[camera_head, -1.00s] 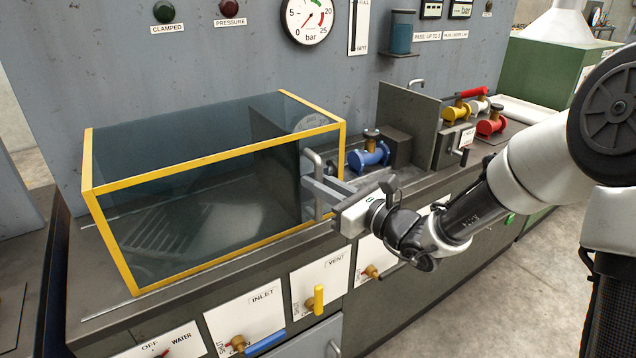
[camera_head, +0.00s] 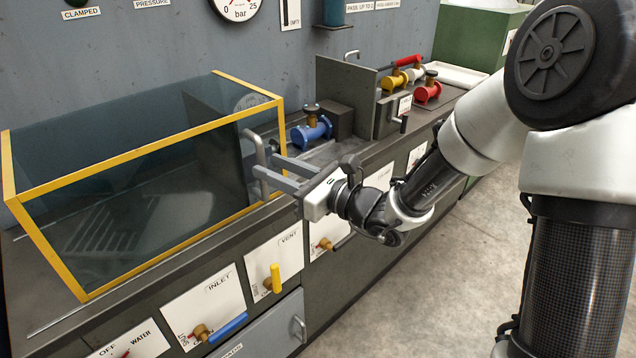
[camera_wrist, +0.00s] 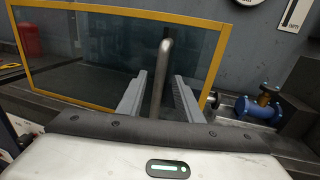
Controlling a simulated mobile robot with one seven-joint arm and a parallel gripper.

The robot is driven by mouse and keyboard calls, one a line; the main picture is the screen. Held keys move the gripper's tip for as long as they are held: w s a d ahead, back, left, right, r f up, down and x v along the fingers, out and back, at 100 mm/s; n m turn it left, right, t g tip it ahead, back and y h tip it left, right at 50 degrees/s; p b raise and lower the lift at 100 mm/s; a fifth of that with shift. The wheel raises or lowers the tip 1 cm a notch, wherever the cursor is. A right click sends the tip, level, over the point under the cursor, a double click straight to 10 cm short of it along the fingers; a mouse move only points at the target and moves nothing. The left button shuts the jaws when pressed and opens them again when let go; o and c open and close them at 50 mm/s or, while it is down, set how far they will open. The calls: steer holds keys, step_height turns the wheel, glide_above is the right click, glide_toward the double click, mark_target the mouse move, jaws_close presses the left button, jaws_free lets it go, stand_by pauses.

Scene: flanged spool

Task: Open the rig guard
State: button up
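The rig guard (camera_head: 150,150) is a box of dark see-through panels with a yellow frame, standing on the left of the bench; it also shows in the wrist view (camera_wrist: 205,60). A grey bar handle (camera_head: 255,150) stands upright at its right end; in the wrist view the handle (camera_wrist: 163,65) rises between my fingers. My gripper (camera_head: 265,160) is at the handle, and the wrist view shows its two fingers (camera_wrist: 158,95) apart on either side of it, with gaps. The lower part of the handle is hidden behind my gripper body.
A blue valve (camera_head: 312,130) sits right of the guard, beside an upright grey plate (camera_head: 343,95). Yellow and red valves (camera_head: 428,88) stand farther right. The bench front carries an INLET panel (camera_head: 205,305) and a VENT panel (camera_head: 275,262) with levers. Open floor lies at the right.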

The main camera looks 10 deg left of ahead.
steer(key=p+v, duration=0.1)
steer(key=v, duration=1.2)
steer(key=shift+s+d+p, duration=0.2)
steer(key=shift+d+p, duration=0.1)
